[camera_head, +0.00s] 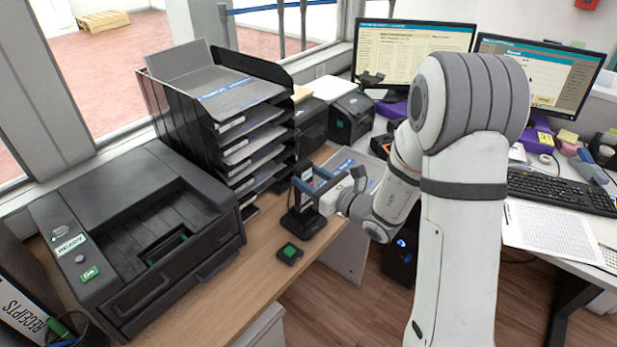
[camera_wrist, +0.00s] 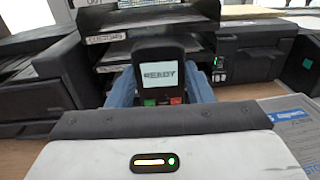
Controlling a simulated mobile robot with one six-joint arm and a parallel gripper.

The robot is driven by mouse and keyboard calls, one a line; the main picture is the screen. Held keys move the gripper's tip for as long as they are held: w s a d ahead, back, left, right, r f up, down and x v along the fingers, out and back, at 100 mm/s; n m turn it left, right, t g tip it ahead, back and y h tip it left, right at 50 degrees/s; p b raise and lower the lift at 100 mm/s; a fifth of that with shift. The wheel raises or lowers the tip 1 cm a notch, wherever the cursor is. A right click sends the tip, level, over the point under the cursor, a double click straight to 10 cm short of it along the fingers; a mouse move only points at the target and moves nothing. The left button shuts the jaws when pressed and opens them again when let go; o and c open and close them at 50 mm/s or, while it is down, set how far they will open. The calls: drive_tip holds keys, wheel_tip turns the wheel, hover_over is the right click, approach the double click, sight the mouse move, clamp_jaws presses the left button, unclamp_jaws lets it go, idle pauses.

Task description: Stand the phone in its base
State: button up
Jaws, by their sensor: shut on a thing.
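The phone (camera_wrist: 158,72) is a dark handheld device with a lit screen reading READY and green and red buttons. In the wrist view it stands upright between the blue fingers of my gripper (camera_wrist: 160,92), which is shut on it. In the head view my gripper (camera_head: 318,186) holds the phone (camera_head: 296,190) over the wooden counter, partly hiding it. A black base (camera_head: 303,223) lies directly below the phone. I cannot tell whether the phone's lower end touches the base or is just above it.
A small black block with a green mark (camera_head: 289,253) lies in front of the base. A black printer (camera_head: 150,235) stands left, a black tray rack (camera_head: 215,120) behind, and small black printers (camera_head: 350,117) at the back. The counter's front edge is close to the base.

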drive_tip(key=shift+f, duration=0.1)
idle(0.3)
drive_tip(key=shift+f+b, duration=0.8)
drive_tip(key=shift+b, duration=0.05)
drive_tip(key=shift+f+b, duration=0.7)
drive_tip(key=shift+b, duration=0.3)
idle(0.9)
drive_tip(key=shift+f+b, duration=0.4)
drive_tip(key=shift+f, duration=0.15)
drive_tip(key=o, duration=1.3)
drive_tip(key=shift+c, duration=0.2)
drive_tip(key=shift+s, duration=0.1)
